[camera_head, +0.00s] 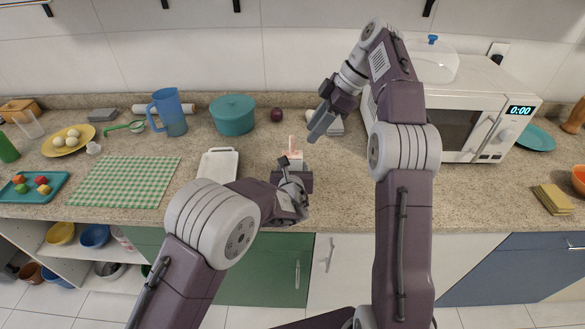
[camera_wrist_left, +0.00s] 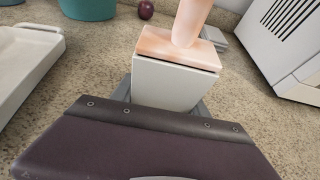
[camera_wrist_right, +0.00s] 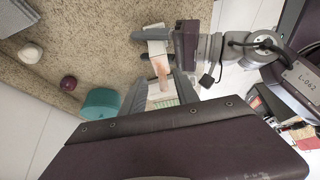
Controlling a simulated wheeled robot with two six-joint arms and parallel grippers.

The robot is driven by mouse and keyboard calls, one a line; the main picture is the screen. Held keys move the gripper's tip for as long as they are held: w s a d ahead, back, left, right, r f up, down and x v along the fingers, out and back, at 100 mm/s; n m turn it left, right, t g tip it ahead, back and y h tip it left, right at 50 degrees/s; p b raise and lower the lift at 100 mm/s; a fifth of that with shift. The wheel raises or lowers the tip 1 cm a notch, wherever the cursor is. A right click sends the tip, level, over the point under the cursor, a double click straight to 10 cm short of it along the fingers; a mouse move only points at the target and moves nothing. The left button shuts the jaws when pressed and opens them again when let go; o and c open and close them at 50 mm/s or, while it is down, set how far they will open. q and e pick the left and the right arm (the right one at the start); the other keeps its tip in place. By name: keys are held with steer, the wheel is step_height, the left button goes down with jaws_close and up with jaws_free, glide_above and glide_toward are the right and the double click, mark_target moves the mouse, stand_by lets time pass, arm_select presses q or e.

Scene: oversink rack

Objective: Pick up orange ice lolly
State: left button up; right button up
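The orange ice lolly (camera_head: 291,146) shows as a peach upright piece with a flat peach top, on a pale grey block (camera_head: 292,163). In the left wrist view the rounded peach piece (camera_wrist_left: 190,22) rises from the block (camera_wrist_left: 172,82). My left gripper (camera_head: 292,172) is at the block, its grey fingers showing on either side of it, and seems closed on it. My right gripper (camera_head: 319,130) is above and to the right, open and empty, apart from the lolly. In the right wrist view the lolly (camera_wrist_right: 160,66) shows beyond the open right fingers (camera_wrist_right: 160,88).
A white board (camera_head: 218,165) lies left of the lolly. Behind stand a teal pot (camera_head: 232,115), a dark red round item (camera_head: 277,114) and a blue jug (camera_head: 168,111). A microwave (camera_head: 455,120) stands right. The counter in front of the microwave is clear.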

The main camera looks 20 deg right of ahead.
mark_target(284, 151)
steer(key=s+f+n+t+y, duration=0.15)
steer(key=n+t, duration=0.35)
steer(key=n, duration=0.9)
steer(key=s+f+n+t+y, duration=0.1)
steer(key=s+f+n+t, duration=0.2)
steer(key=n, duration=1.2)
steer(key=shift+t, duration=0.5)
steer(key=x, duration=0.7)
steer(key=r+x, duration=0.1)
steer(key=x, duration=0.3)
steer(key=shift+w+a, duration=0.2)
steer(key=shift+a, duration=0.4)
steer(key=shift+s, duration=0.1)
jaws_close()
steer(key=shift+s+d+f, duration=0.1)
steer(key=shift+f, duration=0.15)
